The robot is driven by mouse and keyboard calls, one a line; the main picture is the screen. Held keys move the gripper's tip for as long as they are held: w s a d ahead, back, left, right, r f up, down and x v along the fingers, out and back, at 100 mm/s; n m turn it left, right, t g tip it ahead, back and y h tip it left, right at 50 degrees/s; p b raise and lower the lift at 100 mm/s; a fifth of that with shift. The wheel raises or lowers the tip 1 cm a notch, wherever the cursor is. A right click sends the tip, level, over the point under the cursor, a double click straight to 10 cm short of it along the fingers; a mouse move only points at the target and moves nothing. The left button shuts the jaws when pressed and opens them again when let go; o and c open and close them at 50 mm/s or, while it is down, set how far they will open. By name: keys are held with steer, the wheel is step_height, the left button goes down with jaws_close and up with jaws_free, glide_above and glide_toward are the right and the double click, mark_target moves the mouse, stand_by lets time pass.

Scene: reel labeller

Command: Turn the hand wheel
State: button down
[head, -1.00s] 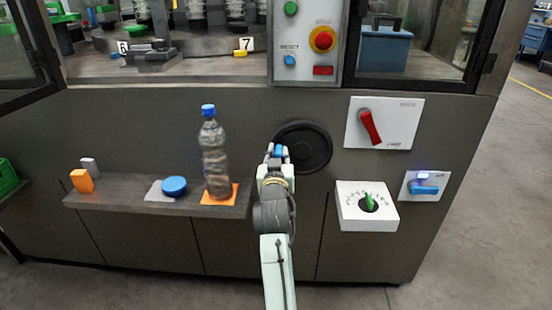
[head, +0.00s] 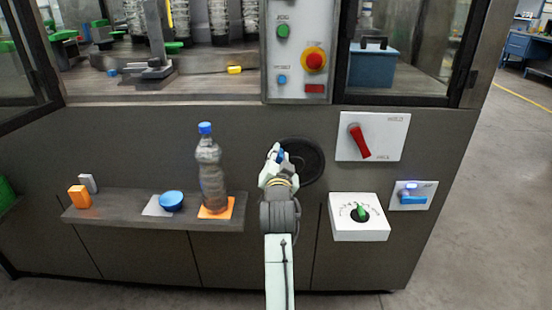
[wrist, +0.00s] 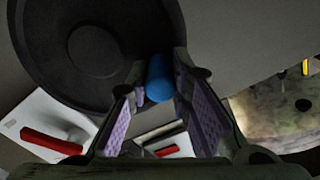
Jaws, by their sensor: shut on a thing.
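The hand wheel (head: 309,162) is a black round disc on the dark front panel of the machine. In the wrist view the wheel (wrist: 95,50) fills the upper left, with a raised hub. Its blue handle (wrist: 159,78) stands out near the rim, between my fingers. My gripper (head: 278,158) is at the wheel's left side in the head view. In the wrist view my gripper (wrist: 160,90) is shut on the blue handle, one padded finger on each side. My gripper hides part of the wheel's left edge in the head view.
Right of the wheel are a red rotary switch (head: 359,140), a white dial box with a green knob (head: 361,212) and a blue lever (head: 412,199). A shelf (head: 130,208) at left holds a bottle (head: 211,175) and a blue round lid (head: 171,200). A button panel (head: 298,55) is above.

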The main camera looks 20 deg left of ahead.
mark_target(295, 146)
steer(key=m, duration=0.1)
steer(key=d+r+m, duration=0.1)
steer(key=m, duration=0.1)
steer(key=d+r+m+p, duration=0.1)
steer(key=shift+w+d+m, duration=0.25)
steer(key=shift+w+m, duration=0.05)
steer(key=shift+w, duration=0.05)
steer(key=m, duration=0.1)
steer(key=d+m, duration=0.1)
steer(key=shift+w+d+r+m, duration=0.2)
steer(key=shift+d+m, duration=0.1)
steer(key=shift+m, duration=0.1)
steer(key=shift+w+d+f+m, duration=0.15)
steer(key=shift+d+m, duration=0.15)
steer(key=shift+m, duration=0.3)
steer(key=shift+a+f, duration=0.1)
steer(key=shift+a, duration=0.2)
steer(key=c, duration=1.7)
jaws_free()
steer(key=shift+s+a, duration=0.2)
steer(key=shift+o, duration=1.2)
steer(key=shift+d, duration=0.25)
